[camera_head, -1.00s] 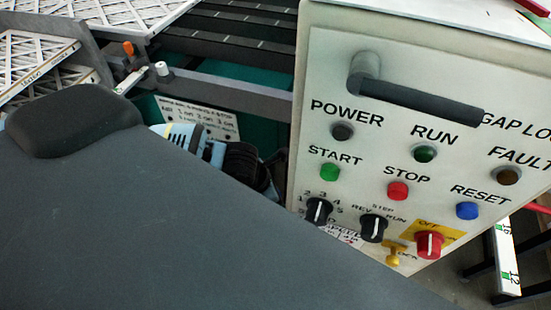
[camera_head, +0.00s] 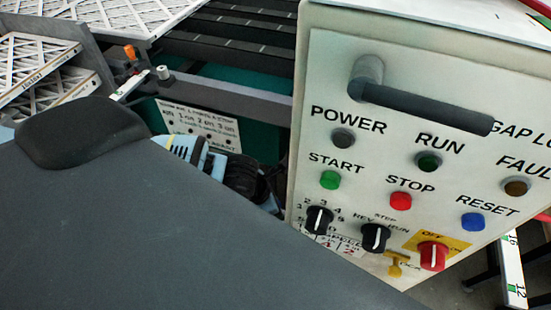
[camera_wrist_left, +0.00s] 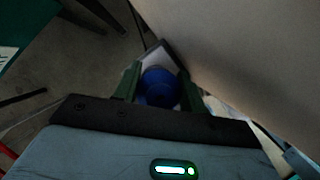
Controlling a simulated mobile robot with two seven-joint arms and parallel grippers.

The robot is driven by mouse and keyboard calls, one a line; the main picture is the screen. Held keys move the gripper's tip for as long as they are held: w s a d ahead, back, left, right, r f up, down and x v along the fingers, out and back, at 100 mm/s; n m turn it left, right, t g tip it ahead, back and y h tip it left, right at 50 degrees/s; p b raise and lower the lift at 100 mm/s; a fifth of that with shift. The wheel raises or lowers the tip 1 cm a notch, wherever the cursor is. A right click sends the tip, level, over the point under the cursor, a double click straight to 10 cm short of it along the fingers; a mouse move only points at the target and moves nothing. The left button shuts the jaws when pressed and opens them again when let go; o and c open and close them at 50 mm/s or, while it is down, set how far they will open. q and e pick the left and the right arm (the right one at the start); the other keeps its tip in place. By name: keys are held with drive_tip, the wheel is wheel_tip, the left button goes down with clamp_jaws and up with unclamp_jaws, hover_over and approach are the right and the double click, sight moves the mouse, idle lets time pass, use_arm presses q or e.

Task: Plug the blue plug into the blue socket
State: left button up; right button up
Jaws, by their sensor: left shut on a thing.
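In the left wrist view, the blue plug (camera_wrist_left: 157,86) is a rounded blue thing between the dark green fingers of my left gripper (camera_wrist_left: 160,90), which is shut on it. A pale plate with a dark edge shows just beyond the plug. I cannot tell whether the plug touches anything there, and I cannot make out the blue socket. In the head view, a light blue and black arm part, likely my left wrist, shows left of the control cabinet; its fingertips are hidden. My right gripper is not in view.
The pale control cabinet (camera_head: 405,150) with buttons, knobs and a dark handle (camera_head: 425,107) fills the right of the head view. A pale surface lies close right of my left gripper in the wrist view. White lattice filters (camera_head: 35,70) sit at the upper left.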

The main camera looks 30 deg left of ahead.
use_arm(q)
drive_tip(key=shift+f, duration=0.35)
drive_tip(key=o, duration=1.1)
drive_tip(key=shift+s+a+r, duration=0.1)
drive_tip(key=shift+r, duration=0.15)
drive_tip(key=v, duration=0.6)
drive_tip(key=shift+r, duration=0.1)
drive_tip(key=shift+s+a+r, duration=0.15)
drive_tip(key=shift+s+r, duration=0.1)
drive_tip(key=shift+r, duration=0.2)
